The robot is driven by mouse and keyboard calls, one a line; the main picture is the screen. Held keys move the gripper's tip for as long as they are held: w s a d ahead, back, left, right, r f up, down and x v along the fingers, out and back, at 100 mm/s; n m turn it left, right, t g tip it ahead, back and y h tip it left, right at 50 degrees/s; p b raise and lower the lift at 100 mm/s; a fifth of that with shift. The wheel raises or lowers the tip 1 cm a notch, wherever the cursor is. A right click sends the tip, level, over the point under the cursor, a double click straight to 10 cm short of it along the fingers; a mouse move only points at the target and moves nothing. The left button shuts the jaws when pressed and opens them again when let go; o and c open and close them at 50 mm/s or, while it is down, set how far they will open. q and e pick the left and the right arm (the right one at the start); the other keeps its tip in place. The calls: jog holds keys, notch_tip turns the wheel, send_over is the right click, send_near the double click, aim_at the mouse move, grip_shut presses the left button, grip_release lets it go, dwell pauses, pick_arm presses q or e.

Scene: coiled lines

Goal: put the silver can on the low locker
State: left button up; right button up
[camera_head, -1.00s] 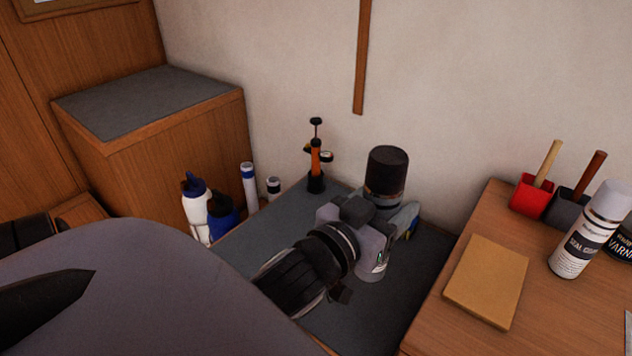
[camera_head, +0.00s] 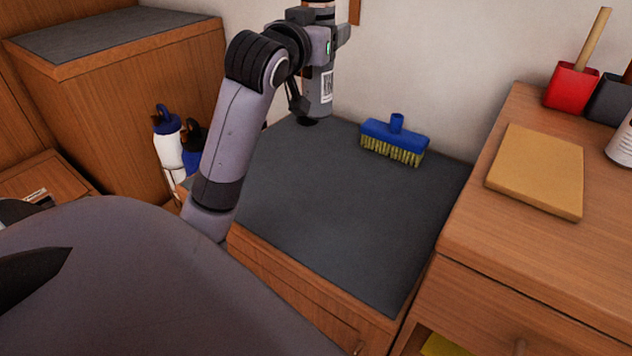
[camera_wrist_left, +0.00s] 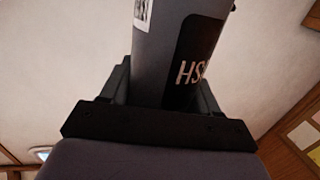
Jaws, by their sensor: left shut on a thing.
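The silver can (camera_head: 318,92) is a grey cylinder with a barcode label, held roughly upright. My left gripper (camera_head: 323,42) is shut around its upper part; the can's top is cut off by the picture's edge. In the left wrist view, the can (camera_wrist_left: 165,50) stands between the fingers, with a dark label partly reading "HS". The low locker (camera_head: 350,215) has a grey top and wooden sides. The can appears over its back left part, seemingly raised; the gap is hard to judge. My right gripper is not in view.
A blue brush (camera_head: 395,140) with yellow bristles stands at the locker's back. Bottles (camera_head: 168,140) stand left of it. A taller locker (camera_head: 120,35) rises at the left. A wooden counter with a tan block (camera_head: 537,170) is at the right. The locker's front top is clear.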

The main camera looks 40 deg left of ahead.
aim_at(320, 113)
pick_arm(q)
jog(key=f+b, duration=0.6)
jog(key=f, duration=0.9)
jog(key=shift+a+f, duration=0.1)
jog(key=shift+a, duration=0.1)
notch_tip(320, 113, down, 5)
jog(key=shift+r+b, duration=0.2)
jog(key=shift+b, duration=0.95)
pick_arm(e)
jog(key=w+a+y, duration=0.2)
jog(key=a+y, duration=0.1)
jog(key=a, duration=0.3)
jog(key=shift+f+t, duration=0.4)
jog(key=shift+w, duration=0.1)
pick_arm(q)
jog(key=shift+f, duration=0.2)
jog(key=o, duration=1.3)
